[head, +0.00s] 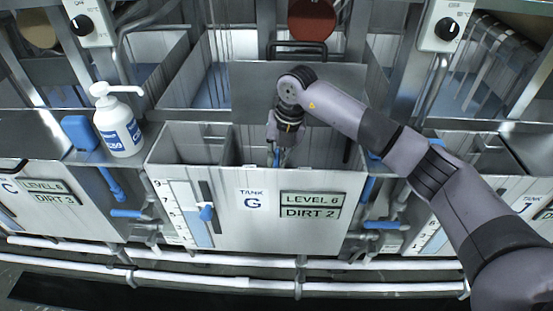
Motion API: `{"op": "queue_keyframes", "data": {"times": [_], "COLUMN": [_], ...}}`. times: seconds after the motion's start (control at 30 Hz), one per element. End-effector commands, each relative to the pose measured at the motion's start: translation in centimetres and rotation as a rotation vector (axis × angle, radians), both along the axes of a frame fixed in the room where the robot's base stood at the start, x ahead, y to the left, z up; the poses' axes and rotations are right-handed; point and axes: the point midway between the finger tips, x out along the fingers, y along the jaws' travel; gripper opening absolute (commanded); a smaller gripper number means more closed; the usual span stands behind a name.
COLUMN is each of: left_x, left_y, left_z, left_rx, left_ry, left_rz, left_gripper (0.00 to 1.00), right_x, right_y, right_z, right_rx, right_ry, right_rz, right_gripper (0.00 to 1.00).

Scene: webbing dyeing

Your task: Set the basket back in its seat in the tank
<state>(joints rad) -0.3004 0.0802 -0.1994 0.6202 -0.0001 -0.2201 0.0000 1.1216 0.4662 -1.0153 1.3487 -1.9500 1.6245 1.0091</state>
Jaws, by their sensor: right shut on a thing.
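Tank G (236,232) stands in the middle of the head view, a grey open-topped tank with labels "LEVEL 6" and "DIRT 2" on its front. My right gripper (279,158) reaches down into the tank's opening, right of an inner divider. It is shut on what seems to be the basket, of which little can be made out. The arm and gripper cover the held part, and the tank's front wall hides what is lower down. I cannot tell whether the basket touches its seat. My left gripper is not in view.
A white pump bottle (118,122) stands on the ledge left of the tank. A tall grey panel (248,90) rises behind the opening. Neighbouring tanks flank both sides. Blue-handled valves (126,213) and white pipes (200,257) run at the front.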

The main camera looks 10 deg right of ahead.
Motion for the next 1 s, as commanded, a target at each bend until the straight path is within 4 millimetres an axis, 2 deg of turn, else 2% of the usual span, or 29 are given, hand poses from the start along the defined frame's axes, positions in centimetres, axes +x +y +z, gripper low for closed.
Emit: {"op": "queue_keyframes", "data": {"times": [0.03,0.37,0.67,0.83,1.0], "left_x": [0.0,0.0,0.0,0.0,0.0], "left_y": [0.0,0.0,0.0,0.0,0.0], "left_z": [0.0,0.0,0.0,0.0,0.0], "left_rx": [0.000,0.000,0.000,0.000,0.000], "left_ry": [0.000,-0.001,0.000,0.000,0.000], "left_rz": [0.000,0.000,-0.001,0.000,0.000], "left_gripper": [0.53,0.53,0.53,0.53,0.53], "right_x": [0.0,0.0,0.0,0.0,-0.2], "right_y": [0.0,0.0,0.0,-0.3,-0.9], "right_z": [0.1,0.1,0.0,1.7,5.1], "right_rx": [0.001,0.001,-0.001,0.000,0.000], "right_ry": [-0.001,-0.001,0.001,-0.002,-0.004], "right_rz": [0.000,0.000,0.000,0.000,0.000], "right_gripper": [0.12,0.34,0.34,0.34,0.34]}}
